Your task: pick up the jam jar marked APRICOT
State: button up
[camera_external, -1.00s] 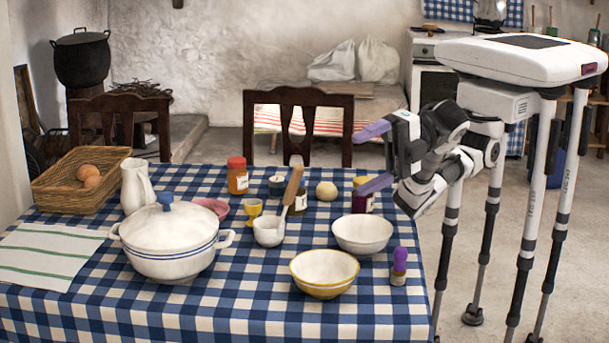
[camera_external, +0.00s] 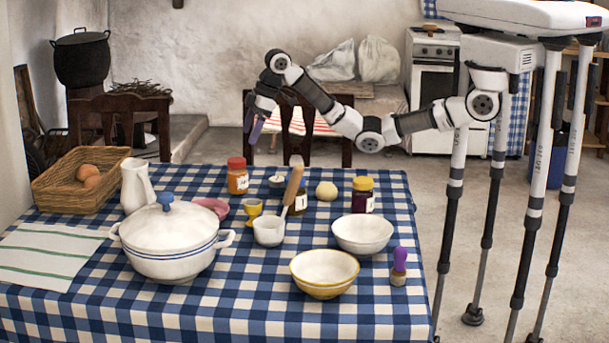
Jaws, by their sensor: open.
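Several small jars stand upright on the checked table. One is an orange jar with a red lid (camera_external: 238,181). One is a dark purple jar with a yellow lid (camera_external: 362,199). My gripper (camera_external: 253,127), with purple fingers, is open and empty. It points down, above the red-lidded jar in the picture and apart from it.
Near the jars are a small dark pot (camera_external: 277,186), a yellow egg cup (camera_external: 253,208), a white mortar (camera_external: 269,232) with its pestle, and a round pale ball (camera_external: 326,191). A white pitcher (camera_external: 137,187) and lidded pot (camera_external: 168,243) stand left. Chairs stand behind the table.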

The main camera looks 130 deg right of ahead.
aim_at(234, 171)
jog(key=x, duration=0.2)
jog(key=p+x, duration=0.1)
jog(key=x, duration=0.5)
jog(key=shift+s+d+f+p, duration=0.15)
jog(key=shift+s+f+p, duration=0.05)
jog(key=shift+f+p, duration=0.1)
jog(key=shift+w+p+x, duration=0.15)
jog(key=shift+p+x, duration=0.35)
jog(key=shift+x, duration=0.85)
jog(key=shift+w+p+x, duration=0.1)
jog(key=shift+p+x, duration=0.35)
jog(key=shift+x, duration=0.95)
jog(key=shift+r, duration=0.1)
jog(key=c, duration=1.2)
jog(key=shift+r, duration=0.1)
jog(key=shift+c, duration=0.8)
jog(key=shift+r, duration=0.1)
